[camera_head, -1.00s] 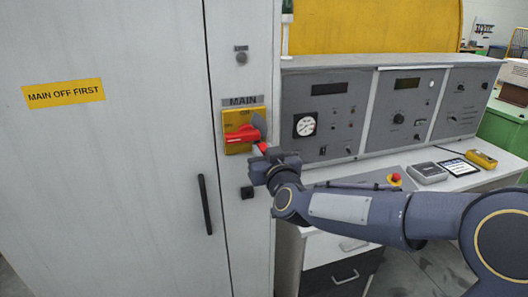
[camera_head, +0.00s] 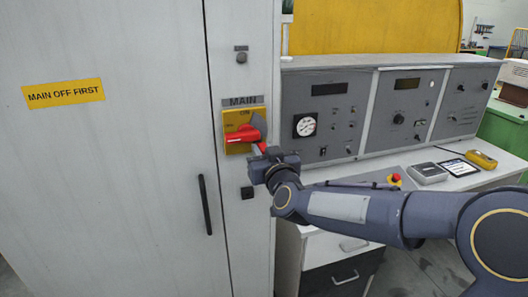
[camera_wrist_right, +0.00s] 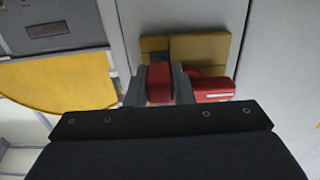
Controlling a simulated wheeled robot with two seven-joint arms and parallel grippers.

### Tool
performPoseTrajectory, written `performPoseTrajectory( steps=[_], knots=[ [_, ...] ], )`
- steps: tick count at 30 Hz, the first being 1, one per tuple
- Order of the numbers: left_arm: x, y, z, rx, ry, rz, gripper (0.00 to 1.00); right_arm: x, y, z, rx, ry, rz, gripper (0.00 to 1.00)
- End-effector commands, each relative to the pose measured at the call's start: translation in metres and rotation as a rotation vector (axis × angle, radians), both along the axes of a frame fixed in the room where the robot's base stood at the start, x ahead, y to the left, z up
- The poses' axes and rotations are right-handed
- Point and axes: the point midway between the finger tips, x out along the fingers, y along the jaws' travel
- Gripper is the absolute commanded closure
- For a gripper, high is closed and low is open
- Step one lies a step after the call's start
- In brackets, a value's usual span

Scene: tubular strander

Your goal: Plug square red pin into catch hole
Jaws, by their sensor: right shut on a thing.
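My right gripper (camera_head: 263,151) is at the yellow MAIN switch plate (camera_head: 231,119) on the grey cabinet, just right of and below the red switch handle (camera_head: 238,135). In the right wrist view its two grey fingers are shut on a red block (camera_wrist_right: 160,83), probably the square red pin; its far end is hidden. The red handle (camera_wrist_right: 212,88) shows right beside the fingers, with the yellow plate (camera_wrist_right: 205,50) behind. I cannot tell whether the red block touches the handle or plate. A black square fitting (camera_head: 247,192) sits lower on the cabinet; I cannot tell which opening is the catch hole. My left gripper is out of view.
A cabinet door with a black handle (camera_head: 205,204) and a MAIN OFF FIRST label (camera_head: 64,92) is at left. A grey control console (camera_head: 338,125) stands close at right, above a white desk with a red button (camera_head: 394,179). Open space lies before the door.

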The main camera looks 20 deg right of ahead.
Motion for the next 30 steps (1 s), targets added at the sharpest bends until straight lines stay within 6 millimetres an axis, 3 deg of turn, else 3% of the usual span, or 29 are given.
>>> performPoseTrajectory(
  steps=[20, 21, 26, 30],
  knots=[
    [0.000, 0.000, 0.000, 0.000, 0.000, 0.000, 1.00, 0.018, 0.000, 0.000, 0.000, 0.000, -0.001, 1.00],
    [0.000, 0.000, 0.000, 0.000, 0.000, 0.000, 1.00, 0.017, 0.000, 0.000, 0.000, 0.000, -0.001, 0.75],
    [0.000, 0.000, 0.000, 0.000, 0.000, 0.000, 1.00, 0.017, 0.000, 0.000, 0.000, 0.000, 0.000, 0.54],
    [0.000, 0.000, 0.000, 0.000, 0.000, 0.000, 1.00, 0.017, 0.001, 0.000, 0.000, -0.001, 0.001, 0.53]
  ],
)
